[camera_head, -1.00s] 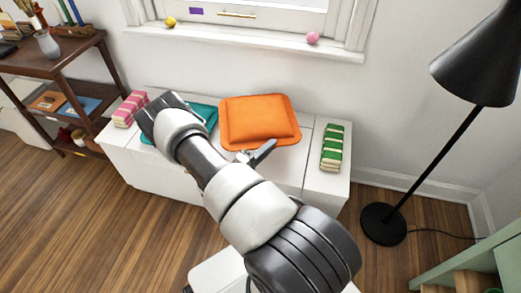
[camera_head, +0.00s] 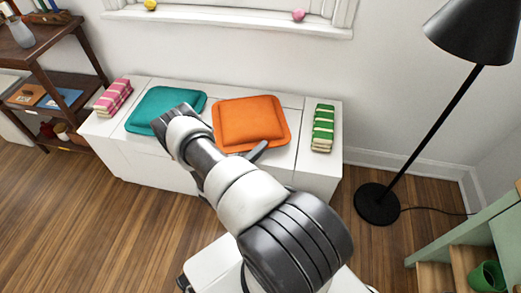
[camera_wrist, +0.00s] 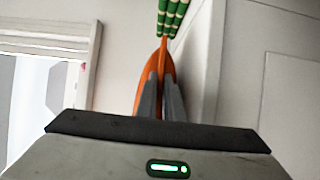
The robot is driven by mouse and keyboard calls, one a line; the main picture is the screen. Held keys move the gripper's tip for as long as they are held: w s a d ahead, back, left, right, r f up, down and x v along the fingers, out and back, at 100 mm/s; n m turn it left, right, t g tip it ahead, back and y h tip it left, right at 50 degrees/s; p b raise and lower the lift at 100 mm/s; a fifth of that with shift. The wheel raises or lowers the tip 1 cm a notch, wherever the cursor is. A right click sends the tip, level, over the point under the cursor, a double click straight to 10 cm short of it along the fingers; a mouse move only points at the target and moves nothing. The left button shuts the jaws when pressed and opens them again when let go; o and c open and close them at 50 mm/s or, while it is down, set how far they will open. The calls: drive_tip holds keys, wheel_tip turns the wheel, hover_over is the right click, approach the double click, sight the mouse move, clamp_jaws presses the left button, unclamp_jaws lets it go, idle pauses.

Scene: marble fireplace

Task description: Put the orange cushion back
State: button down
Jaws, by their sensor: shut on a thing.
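The orange cushion (camera_head: 250,121) is square and puffy, with a flat rim. In the head view it is over the middle-right of the white bench top (camera_head: 298,150), right of the teal cushion (camera_head: 165,103) and apart from the green striped bundle. My gripper (camera_head: 259,150) is at its near edge, partly hidden by my arm. In the wrist view my gripper (camera_wrist: 161,85) is shut on the orange cushion's edge (camera_wrist: 160,57), with a grey finger on each side. I cannot tell if the whole underside touches the bench.
A green striped bundle (camera_head: 323,128) lies on the bench's right end, a pink striped bundle (camera_head: 113,96) on its left end. A black floor lamp (camera_head: 377,203) stands to the right. A dark wooden shelf (camera_head: 50,75) is at the left, and a window sill is above the bench.

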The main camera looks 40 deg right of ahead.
drive_tip(key=shift+f, duration=0.2)
drive_tip(key=c, duration=1.9)
unclamp_jaws()
drive_tip(key=shift+r, duration=0.1)
